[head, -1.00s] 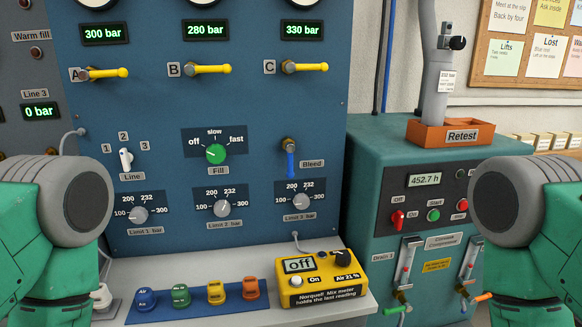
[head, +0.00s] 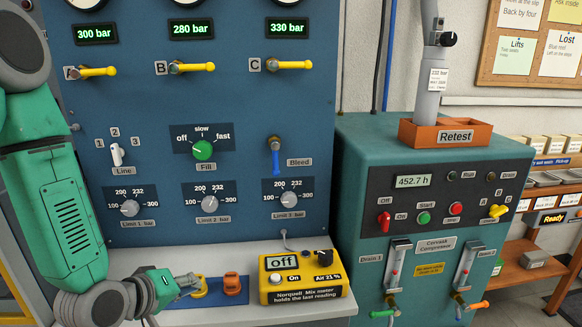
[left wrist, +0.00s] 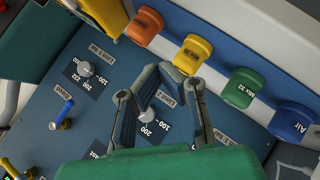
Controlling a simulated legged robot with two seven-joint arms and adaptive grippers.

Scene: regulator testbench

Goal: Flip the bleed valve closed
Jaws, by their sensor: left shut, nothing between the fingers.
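The bleed valve (head: 276,158) is a blue lever hanging straight down from a brass fitting on the blue panel, beside the Bleed label (head: 300,162). The left wrist view also shows its blue lever (left wrist: 62,112), at the left. My left gripper (head: 194,283) is low over the front ledge, near the yellow tag, below and left of the valve and well apart from it. In the left wrist view, its fingers (left wrist: 158,72) come together with nothing between them. My right gripper is out of view.
The yellow mix meter (head: 304,277) stands on the ledge below the valve. The Limit 3 knob (head: 289,198) sits just under the lever. The green compressor (head: 360,150) stands to the right.

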